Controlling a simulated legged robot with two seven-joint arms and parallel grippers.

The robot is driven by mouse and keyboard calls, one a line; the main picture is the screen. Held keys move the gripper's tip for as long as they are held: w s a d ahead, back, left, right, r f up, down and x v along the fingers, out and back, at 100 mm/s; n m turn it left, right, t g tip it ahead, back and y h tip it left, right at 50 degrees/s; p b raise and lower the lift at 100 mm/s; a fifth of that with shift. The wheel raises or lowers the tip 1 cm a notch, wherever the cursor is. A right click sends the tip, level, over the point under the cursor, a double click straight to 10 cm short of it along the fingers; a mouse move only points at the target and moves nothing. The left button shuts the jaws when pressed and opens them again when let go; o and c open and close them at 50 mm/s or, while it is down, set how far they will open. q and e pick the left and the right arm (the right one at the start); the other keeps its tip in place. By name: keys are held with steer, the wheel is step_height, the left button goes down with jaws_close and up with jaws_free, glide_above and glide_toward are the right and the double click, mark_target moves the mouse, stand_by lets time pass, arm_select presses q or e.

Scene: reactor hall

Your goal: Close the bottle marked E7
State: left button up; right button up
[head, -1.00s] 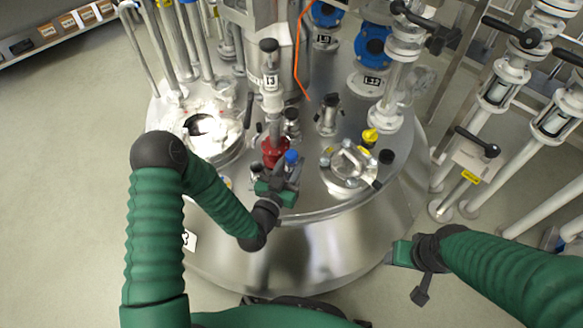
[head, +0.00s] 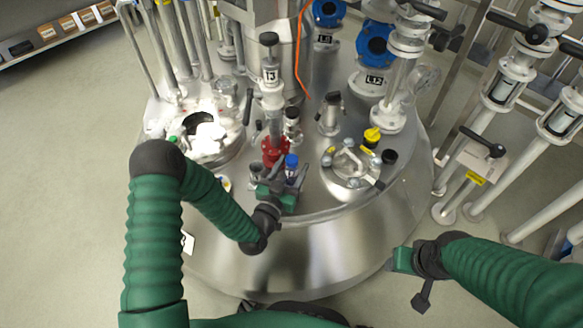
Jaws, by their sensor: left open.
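No E7 marking can be read in the head view. A small bottle with a blue cap (head: 291,160) stands on the steel vessel lid, right at my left gripper. My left gripper (head: 280,189) is open near the lid's front edge, and its fingers are partly hidden. I cannot tell whether it touches the bottle. Further caps are a yellow one (head: 372,136), a black one (head: 389,157) and a green one (head: 173,141). My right gripper (head: 403,260) is low, in front of the vessel and apart from it; its jaws are not clear.
A red fitting (head: 274,150) stands just behind my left gripper. A round clamped port (head: 352,167) is to its right. Tall pipes and valves (head: 503,88) crowd the right. The floor at left is clear.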

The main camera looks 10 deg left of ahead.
arm_select(q)
steer(key=s+p, duration=0.1)
steer(key=s, duration=0.3)
steer(key=s+a+p, duration=0.1)
steer(key=s, duration=0.3)
steer(key=s+a+p, duration=0.1)
steer(key=s, duration=0.3)
steer(key=shift+a+r+p, duration=0.1)
steer(key=shift+a+p, duration=0.05)
steer(key=shift+p, duration=0.15)
steer(key=shift+w, duration=0.1)
